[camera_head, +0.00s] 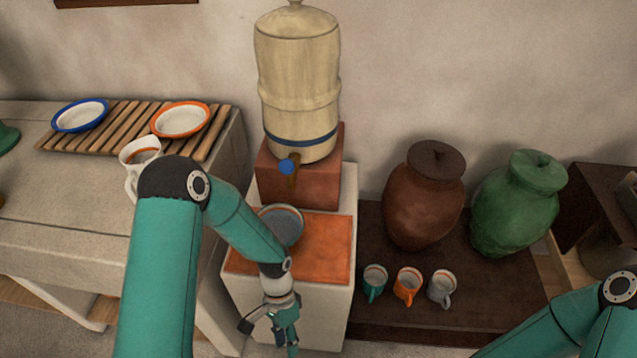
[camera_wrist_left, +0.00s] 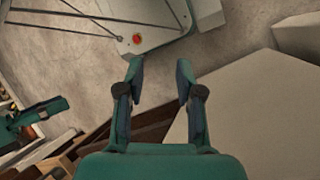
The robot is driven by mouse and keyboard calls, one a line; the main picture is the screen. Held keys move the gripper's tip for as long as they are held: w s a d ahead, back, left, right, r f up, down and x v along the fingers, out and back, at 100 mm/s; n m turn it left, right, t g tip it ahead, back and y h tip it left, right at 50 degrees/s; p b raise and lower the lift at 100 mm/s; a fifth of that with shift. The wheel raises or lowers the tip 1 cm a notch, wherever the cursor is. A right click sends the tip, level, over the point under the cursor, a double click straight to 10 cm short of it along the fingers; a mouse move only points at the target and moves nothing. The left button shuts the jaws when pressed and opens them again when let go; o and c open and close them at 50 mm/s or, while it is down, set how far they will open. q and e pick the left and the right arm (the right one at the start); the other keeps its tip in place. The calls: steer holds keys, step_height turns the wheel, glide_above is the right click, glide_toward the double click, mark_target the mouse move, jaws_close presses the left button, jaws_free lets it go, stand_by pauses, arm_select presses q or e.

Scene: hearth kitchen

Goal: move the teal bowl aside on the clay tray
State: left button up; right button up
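A round bowl (camera_head: 285,222), grey-blue inside, sits at the back left of the orange clay tray (camera_head: 328,262) below the water dispenser. My left forearm covers part of the bowl and of the tray's left side. My left gripper (camera_head: 285,340) is in front of the pale pedestal, nearer than the tray's front edge and apart from the bowl. In the left wrist view its two fingers (camera_wrist_left: 160,70) are spread with nothing between them, over the floor. The bowl is not visible in that view.
The dispenser (camera_head: 297,95) with a blue tap (camera_head: 287,167) stands behind the tray. Right of it, a dark table (camera_head: 460,315) holds a brown jar (camera_head: 425,200), a green jar (camera_head: 515,205) and three mugs (camera_head: 408,283). A white pitcher (camera_head: 131,160) stands left, on the counter (camera_head: 60,220).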

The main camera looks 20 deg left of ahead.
arm_select(q)
steer(key=d+n+t, duration=0.1)
steer(key=n+t, duration=0.1)
steer(key=d+f+n+t+h, duration=0.1)
steer(key=n+t, duration=0.1)
steer(key=n, duration=0.1)
steer(key=s+d+f+n+t, duration=0.1)
steer(key=n, duration=0.2)
steer(key=shift+d+f+t+h, duration=0.2)
steer(key=shift+f+t+h, duration=0.1)
steer(key=shift+t, duration=0.1)
steer(key=shift+a, duration=0.1)
